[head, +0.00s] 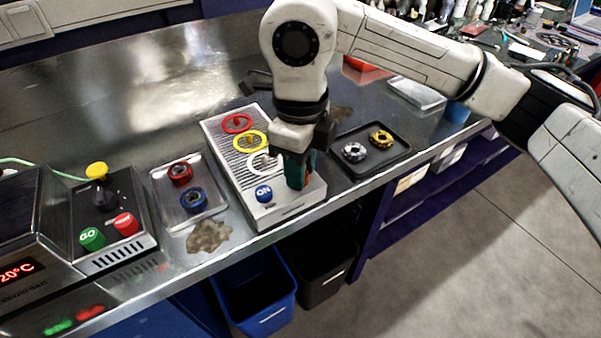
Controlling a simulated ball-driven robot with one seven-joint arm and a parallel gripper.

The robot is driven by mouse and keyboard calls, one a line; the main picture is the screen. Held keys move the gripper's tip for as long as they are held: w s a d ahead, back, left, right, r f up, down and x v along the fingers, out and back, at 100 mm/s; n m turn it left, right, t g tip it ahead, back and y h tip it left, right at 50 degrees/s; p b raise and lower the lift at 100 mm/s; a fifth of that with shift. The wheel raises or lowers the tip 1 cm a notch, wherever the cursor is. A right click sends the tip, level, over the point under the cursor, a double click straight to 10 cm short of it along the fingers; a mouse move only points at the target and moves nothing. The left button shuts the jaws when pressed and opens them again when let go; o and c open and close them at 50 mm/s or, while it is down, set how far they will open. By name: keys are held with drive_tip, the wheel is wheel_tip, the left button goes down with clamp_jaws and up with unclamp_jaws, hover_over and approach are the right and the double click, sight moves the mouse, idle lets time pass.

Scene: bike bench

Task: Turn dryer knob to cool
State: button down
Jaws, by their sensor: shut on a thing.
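The dryer (222,150) is a pale grey box with a ribbed top. It carries a red, a yellow and a white ring and a blue ON button (264,193). My gripper (299,160) points down over the dryer's front right part and is shut on a green knob (297,172) with a red part at its edge. The knob stands beside the ON button, to its right. My gripper hides the knob's top, and I cannot tell which setting it points to.
A tray (160,187) with a red and a blue part lies left of the dryer. A dark tray (372,168) with a silver and a gold part lies right. A control box (62,232) with a yellow-capped knob stands far left. Bins (250,318) stand below the bench edge.

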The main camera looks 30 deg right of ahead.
drive_tip(key=n+b, duration=0.4)
drive_tip(key=n, duration=0.1)
drive_tip(key=shift+f, duration=0.15)
drive_tip(key=n+b, duration=0.2)
drive_tip(key=n, duration=0.3)
drive_tip(key=shift+n, duration=0.4)
drive_tip(key=shift+r, duration=0.2)
drive_tip(key=c, duration=0.8)
unclamp_jaws()
drive_tip(key=shift+c, duration=0.2)
wheel_tip(320, 180, up, 11)
drive_tip(key=shift+p, duration=0.4)
drive_tip(key=shift+f, duration=0.15)
